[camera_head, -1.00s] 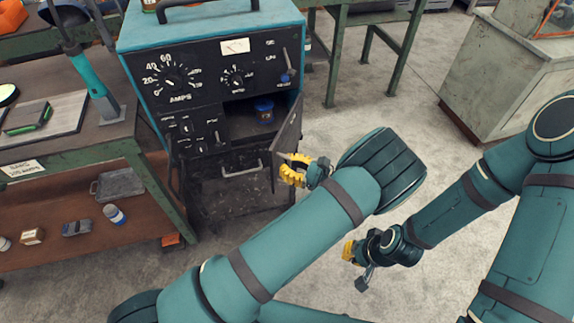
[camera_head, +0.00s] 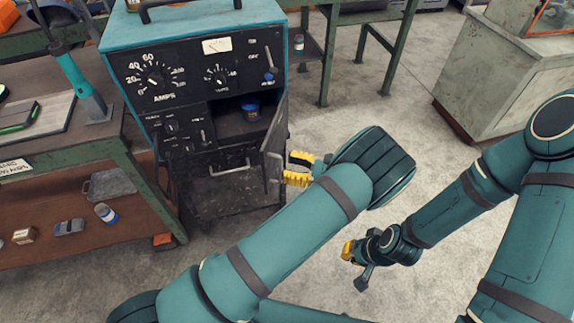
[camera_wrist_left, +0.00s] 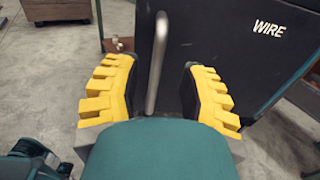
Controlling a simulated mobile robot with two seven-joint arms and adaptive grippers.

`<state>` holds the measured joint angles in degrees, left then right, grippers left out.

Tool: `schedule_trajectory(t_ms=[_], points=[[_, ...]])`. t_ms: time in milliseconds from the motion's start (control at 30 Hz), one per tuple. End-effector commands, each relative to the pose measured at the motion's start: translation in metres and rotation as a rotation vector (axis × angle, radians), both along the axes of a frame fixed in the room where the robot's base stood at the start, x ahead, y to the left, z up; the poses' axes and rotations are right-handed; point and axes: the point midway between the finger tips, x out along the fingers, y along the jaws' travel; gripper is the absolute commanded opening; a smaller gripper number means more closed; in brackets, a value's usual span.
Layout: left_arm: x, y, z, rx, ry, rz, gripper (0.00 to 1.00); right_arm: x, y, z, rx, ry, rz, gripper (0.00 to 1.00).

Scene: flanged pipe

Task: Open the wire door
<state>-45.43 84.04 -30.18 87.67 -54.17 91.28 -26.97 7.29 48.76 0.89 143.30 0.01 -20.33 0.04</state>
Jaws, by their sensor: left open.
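The wire door (camera_head: 274,143) is a dark panel standing swung out on the right of the teal welding machine (camera_head: 200,30). Its lettering WIRE shows on the dark panel in the left wrist view (camera_wrist_left: 235,60). The grey bar handle (camera_wrist_left: 156,65) stands between the spread fingers of my left gripper (camera_wrist_left: 157,95), apart from both. In the head view my left gripper (camera_head: 291,168) is open just right of the door. My right gripper (camera_head: 350,251) hangs lower right over the floor, away from the machine; its fingers are too small to judge.
Behind the door is an open compartment with a blue container (camera_head: 250,111). A green-framed workbench (camera_head: 125,160) stands close on the left. A grey cabinet (camera_head: 495,75) stands at the back right. The concrete floor between is clear.

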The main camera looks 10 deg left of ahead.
Motion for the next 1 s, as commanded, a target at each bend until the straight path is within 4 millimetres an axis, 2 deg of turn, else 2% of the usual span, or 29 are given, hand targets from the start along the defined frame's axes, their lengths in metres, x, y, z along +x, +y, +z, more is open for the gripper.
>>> schedule_trajectory(t_ms=[300,500,700,933,967,1000], points=[[-0.004,-0.063,-0.001,-0.003,-0.001,-0.002,0.41,0.000,0.000,0.000,0.000,0.000,0.000,0.00],[-0.006,-0.093,-0.001,-0.002,-0.001,0.000,0.41,0.000,0.000,0.000,0.000,0.000,0.000,0.00],[-0.008,-0.105,-0.001,-0.003,0.002,0.003,0.41,0.000,0.000,0.000,0.000,0.000,0.000,0.00],[-0.008,-0.106,-0.001,-0.003,0.002,0.003,0.41,0.000,0.000,0.000,0.000,0.000,0.000,0.00],[-0.008,-0.106,-0.001,-0.003,0.002,0.003,0.44,0.000,0.000,0.000,0.000,0.000,0.000,0.00],[-0.008,-0.106,0.000,-0.003,0.002,0.003,0.30,0.000,0.000,0.000,0.000,0.000,0.000,0.00]])
